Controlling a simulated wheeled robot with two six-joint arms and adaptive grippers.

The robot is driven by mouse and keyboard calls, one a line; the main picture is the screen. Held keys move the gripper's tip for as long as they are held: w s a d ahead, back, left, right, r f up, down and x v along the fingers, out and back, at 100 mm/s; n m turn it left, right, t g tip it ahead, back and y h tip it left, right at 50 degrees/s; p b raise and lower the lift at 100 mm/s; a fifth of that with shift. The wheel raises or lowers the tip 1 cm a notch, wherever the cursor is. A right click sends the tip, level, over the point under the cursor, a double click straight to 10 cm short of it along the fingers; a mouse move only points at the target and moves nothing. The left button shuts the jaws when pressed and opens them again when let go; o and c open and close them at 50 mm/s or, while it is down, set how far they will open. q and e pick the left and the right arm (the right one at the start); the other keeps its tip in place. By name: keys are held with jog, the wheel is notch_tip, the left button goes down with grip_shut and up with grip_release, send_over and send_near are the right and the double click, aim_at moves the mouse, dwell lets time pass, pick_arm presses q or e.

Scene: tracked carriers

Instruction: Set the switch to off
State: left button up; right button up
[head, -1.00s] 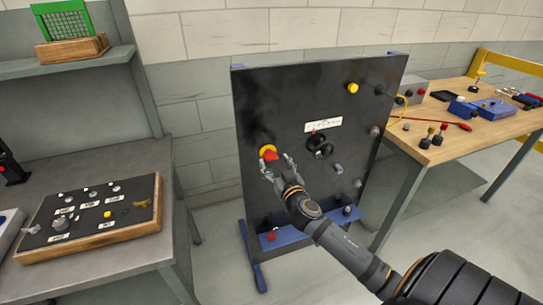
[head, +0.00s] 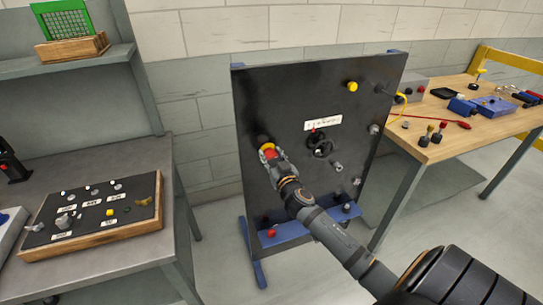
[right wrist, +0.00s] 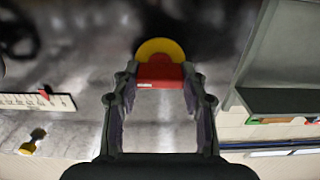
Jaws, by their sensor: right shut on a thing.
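The switch, a red handle on a round yellow base (head: 264,146), sits on the left part of an upright black panel (head: 290,95). In the right wrist view its red handle (right wrist: 160,72) lies between the fingertips, with the yellow disc behind it. My right gripper (head: 272,157) is at the panel and shut on the red handle; the right wrist view shows a finger at each side (right wrist: 159,84). The fingers partly hide the switch in the head view. Any off marking cannot be made out. My left gripper is not in view.
The panel also carries a black handwheel (head: 320,147) under a white scale (head: 322,123), a yellow knob (head: 352,86) and several small knobs. A bench with a control board (head: 148,219) stands left, and a wooden table (head: 450,142) with tools stands right.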

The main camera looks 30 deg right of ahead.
jog(key=shift+n, duration=0.3)
jog(key=n, duration=0.3)
jog(key=shift+n, duration=0.3)
jog(key=n, duration=0.4)
jog(key=shift+a+n+p, duration=0.15)
jog(key=shift+n+p, duration=0.15)
jog(key=n+p, duration=0.1)
jog(key=n, duration=0.3)
jog(key=shift+f, duration=0.1)
jog(key=shift+f+n+p, duration=0.15)
jog(key=shift+n+p, duration=0.25)
jog(key=shift+n, duration=2.1)
jog(key=o, duration=1.1)
jog(key=shift+o, duration=0.2)
